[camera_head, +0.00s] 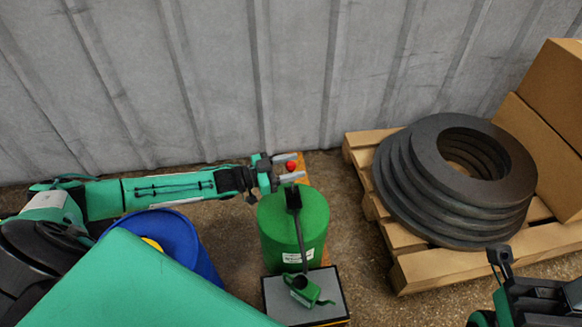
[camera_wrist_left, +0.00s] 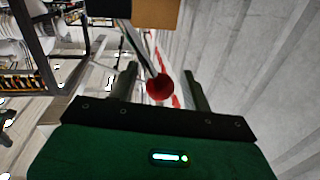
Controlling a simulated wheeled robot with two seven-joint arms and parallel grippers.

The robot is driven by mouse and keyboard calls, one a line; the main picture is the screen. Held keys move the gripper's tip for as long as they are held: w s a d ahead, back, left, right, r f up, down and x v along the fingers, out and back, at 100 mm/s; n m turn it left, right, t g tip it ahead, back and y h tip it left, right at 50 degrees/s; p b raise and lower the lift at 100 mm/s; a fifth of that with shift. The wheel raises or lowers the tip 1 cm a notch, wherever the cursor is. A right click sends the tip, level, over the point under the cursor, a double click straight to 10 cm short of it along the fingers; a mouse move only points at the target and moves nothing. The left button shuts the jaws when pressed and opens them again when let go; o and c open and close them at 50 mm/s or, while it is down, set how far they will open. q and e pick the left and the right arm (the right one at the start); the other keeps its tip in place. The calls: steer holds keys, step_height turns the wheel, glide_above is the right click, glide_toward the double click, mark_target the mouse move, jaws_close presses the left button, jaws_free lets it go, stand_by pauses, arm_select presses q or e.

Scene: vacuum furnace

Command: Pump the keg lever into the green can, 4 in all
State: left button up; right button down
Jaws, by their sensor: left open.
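The green keg (camera_head: 285,228) stands upright near the picture's middle, with a dark pump head and a thin spout on top. The lever's red knob (camera_head: 291,166) is behind the keg in the head view, between the fingers of my left gripper (camera_head: 298,166). In the left wrist view the red knob (camera_wrist_left: 160,86) sits at the end of a thin rod, between the two spread fingers. The left gripper is open; contact with the knob cannot be told. The small green can (camera_head: 304,291) stands in front of the keg, under the spout. Part of my right arm shows bottom right, its fingers hidden.
The can stands on a grey-topped block (camera_head: 330,290). A blue drum (camera_head: 180,240) stands left of the keg. On the right, a wooden pallet (camera_head: 425,272) carries stacked dark rings (camera_head: 450,195) and cardboard boxes (camera_head: 540,135). A corrugated wall (camera_head: 290,70) is close behind.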

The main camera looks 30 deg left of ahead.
arm_select(q)
jaws_close()
